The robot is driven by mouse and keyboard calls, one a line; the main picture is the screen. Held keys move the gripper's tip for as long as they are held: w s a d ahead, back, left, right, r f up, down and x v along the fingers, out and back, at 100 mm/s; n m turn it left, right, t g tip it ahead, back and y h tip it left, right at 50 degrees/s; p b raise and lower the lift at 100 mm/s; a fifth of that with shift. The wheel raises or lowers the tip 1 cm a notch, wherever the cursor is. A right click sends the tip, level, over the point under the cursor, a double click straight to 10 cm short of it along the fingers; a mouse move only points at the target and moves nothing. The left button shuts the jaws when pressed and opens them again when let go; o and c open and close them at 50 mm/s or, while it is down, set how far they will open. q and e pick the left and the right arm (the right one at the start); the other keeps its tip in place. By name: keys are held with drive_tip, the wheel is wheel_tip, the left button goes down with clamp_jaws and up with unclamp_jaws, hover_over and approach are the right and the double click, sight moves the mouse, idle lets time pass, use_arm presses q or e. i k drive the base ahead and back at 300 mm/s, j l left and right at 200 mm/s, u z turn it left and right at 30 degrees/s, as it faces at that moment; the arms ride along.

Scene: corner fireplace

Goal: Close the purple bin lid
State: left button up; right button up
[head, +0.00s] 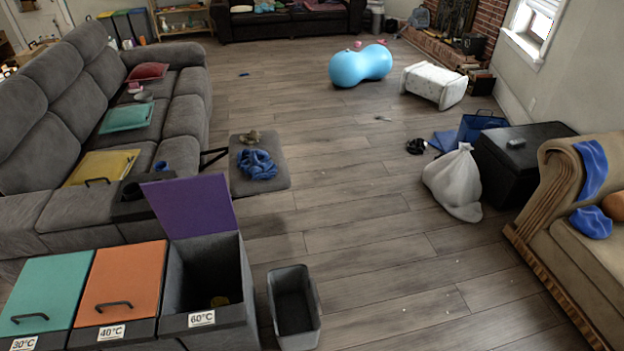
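The purple lid (192,207) stands raised and tilted back at the rear of the dark grey bin (206,283). This bin carries a 60°C label and is open at the lower left of the head view. A small yellowish thing lies inside it. The lid's handle is not clearly visible. Neither of my grippers shows in the head view.
A closed orange-lidded bin (127,278) and a closed teal-lidded bin (42,288) stand to the left. A small open grey bin (293,306) stands to the right on the floor. A grey sofa (60,90) is behind. The central wooden floor (350,230) is mostly clear.

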sight(195, 204)
drive_tip(key=i+l+z, duration=0.15)
drive_tip(key=z, duration=0.25)
drive_tip(key=i+l+z, duration=0.15)
drive_tip(key=l+z, duration=0.25)
drive_tip(key=i+l+z, duration=0.1)
drive_tip(key=z, duration=0.3)
drive_tip(key=i+z, duration=0.4)
drive_tip(key=i+l, duration=0.15)
drive_tip(key=i, duration=0.25)
drive_tip(key=i+l, duration=0.2)
drive_tip(key=i, duration=0.2)
drive_tip(key=i+j+u, duration=0.15)
drive_tip(key=i+u, duration=0.2)
drive_tip(key=u, duration=0.15)
drive_tip(key=i+u, duration=0.75)
drive_tip(key=u, duration=0.2)
drive_tip(key=i+u, duration=0.25)
drive_tip(key=u, duration=0.2)
drive_tip(key=i+u, duration=0.25)
drive_tip(key=u, duration=0.2)
drive_tip(key=i+l+u, duration=0.1)
drive_tip(key=i+u, duration=0.15)
drive_tip(key=u, duration=0.2)
drive_tip(key=i+l+u, duration=0.25)
drive_tip(key=u, duration=0.2)
drive_tip(key=i+l+u, duration=0.15)
drive_tip(key=u, duration=0.3)
drive_tip(key=i+l+u, duration=0.1)
drive_tip(key=l+u, duration=0.35)
